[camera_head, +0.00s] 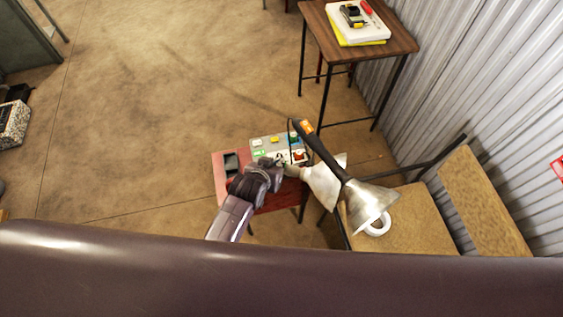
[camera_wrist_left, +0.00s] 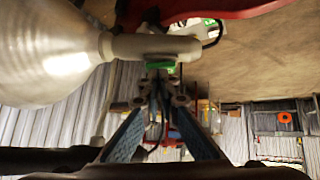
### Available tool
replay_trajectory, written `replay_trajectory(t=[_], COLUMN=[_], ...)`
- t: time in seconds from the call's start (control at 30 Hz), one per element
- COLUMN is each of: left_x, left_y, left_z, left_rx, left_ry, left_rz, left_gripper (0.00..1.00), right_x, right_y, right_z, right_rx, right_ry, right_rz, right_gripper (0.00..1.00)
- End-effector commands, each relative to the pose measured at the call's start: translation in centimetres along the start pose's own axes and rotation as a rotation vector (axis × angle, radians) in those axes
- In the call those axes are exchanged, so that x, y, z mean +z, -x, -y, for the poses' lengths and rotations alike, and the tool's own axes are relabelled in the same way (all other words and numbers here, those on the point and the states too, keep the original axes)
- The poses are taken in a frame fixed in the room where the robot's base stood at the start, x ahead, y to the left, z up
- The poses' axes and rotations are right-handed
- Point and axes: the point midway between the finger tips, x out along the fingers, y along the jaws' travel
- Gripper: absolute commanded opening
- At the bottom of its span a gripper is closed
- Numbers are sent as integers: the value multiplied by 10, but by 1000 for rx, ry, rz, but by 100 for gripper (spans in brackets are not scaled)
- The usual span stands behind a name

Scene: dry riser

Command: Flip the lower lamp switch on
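The lower lamp (camera_head: 323,184) is white, with a flared shade, and lies beneath a second lamp (camera_head: 370,203) with a black and orange handle in the head view. In the left wrist view the lower lamp's shade (camera_wrist_left: 48,50) fills the upper left, and its pale neck (camera_wrist_left: 150,46) runs right. A green switch (camera_wrist_left: 160,67) sits on the neck's underside. My left gripper (camera_head: 282,165) is at the neck in the head view. In the wrist view its fingertips (camera_wrist_left: 159,82) are close together just below the switch; whether they touch it is unclear. My right gripper is out of view.
A small red table (camera_head: 222,178) carries a panel with coloured buttons (camera_head: 270,142) beside my left gripper. A wooden table (camera_head: 320,30) stands behind. Open floor (camera_head: 150,120) lies left.

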Motion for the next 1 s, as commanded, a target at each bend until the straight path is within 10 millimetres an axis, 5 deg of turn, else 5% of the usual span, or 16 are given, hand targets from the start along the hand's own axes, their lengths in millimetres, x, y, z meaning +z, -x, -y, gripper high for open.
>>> replay_trajectory(t=[0.47, 0.87, 1.0], left_x=[8, -38, -32], left_y=[0, 28, 44], left_z=[10, 12, 13], left_rx=[-7, -5, -4], left_ry=[-3, -3, 0], left_rz=[18, 4, 3], left_gripper=[0, 0, 0], right_x=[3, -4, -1], right_y=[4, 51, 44], right_z=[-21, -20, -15], right_rx=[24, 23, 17], right_ry=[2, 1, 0], right_rz=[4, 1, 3], right_gripper=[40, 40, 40])
